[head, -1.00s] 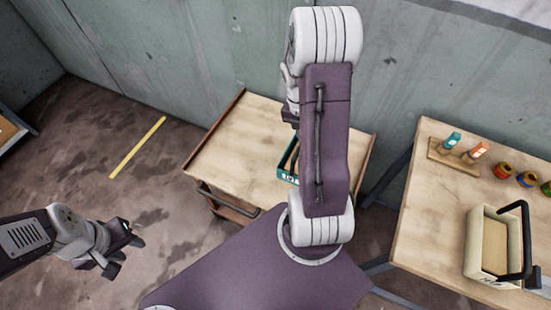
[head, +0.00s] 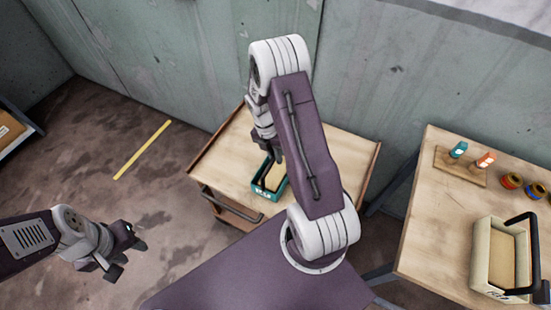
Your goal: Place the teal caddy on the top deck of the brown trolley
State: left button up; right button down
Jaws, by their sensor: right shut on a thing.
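The teal caddy (head: 268,193) is over the wooden top deck of the brown trolley (head: 222,160). Its lettered front side faces me, and my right arm covers part of it. Whether its base touches the deck I cannot tell. My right gripper (head: 273,158) comes down over the caddy and is shut on it, with the fingertips mostly hidden. My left gripper (head: 126,257) hangs empty over the floor at the lower left, away from the trolley; its fingers look apart.
A workbench (head: 425,215) stands at the right with a cream caddy (head: 493,255) with a black handle, a wooden block with teal and orange items (head: 461,167), and several coloured rings (head: 511,181). A wall (head: 180,50) is behind the trolley. The deck's left part is bare.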

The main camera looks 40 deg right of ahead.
jog(key=shift+w+f, duration=0.1)
jog(key=shift+f, duration=0.7)
jog(key=c, duration=1.4)
grip_release()
jog(key=shift+f, duration=0.1)
